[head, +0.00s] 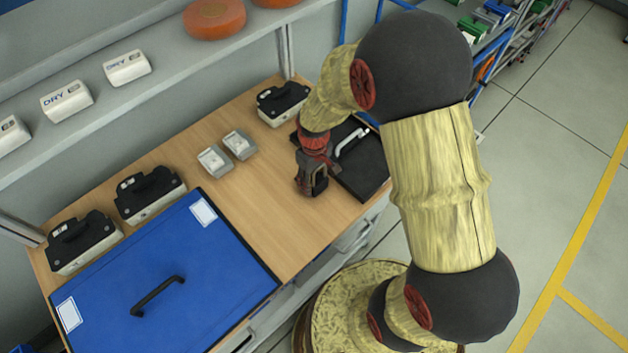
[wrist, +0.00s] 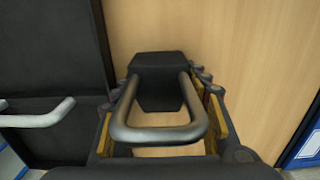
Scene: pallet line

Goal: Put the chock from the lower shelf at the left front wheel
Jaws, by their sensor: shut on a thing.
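My gripper (head: 311,184) is low over the wooden bench, just left of a flat black panel with a silver handle. In the wrist view its fingers (wrist: 160,122) are on both sides of a grey metal loop handle (wrist: 157,134), which joins a black block (wrist: 161,72). The gripper is shut on this handled block. In the head view the block is mostly hidden by the gripper, and I cannot tell whether it touches the bench. I cannot tell whether it is the chock. No wheel is seen.
The wooden bench (head: 262,190) holds a blue panel (head: 165,285), black-and-white cases (head: 150,193), small grey boxes (head: 240,144) and the black panel (head: 362,178). A shelf with white boxes (head: 67,101) and orange discs (head: 214,18) overhangs it. Floor is clear at right.

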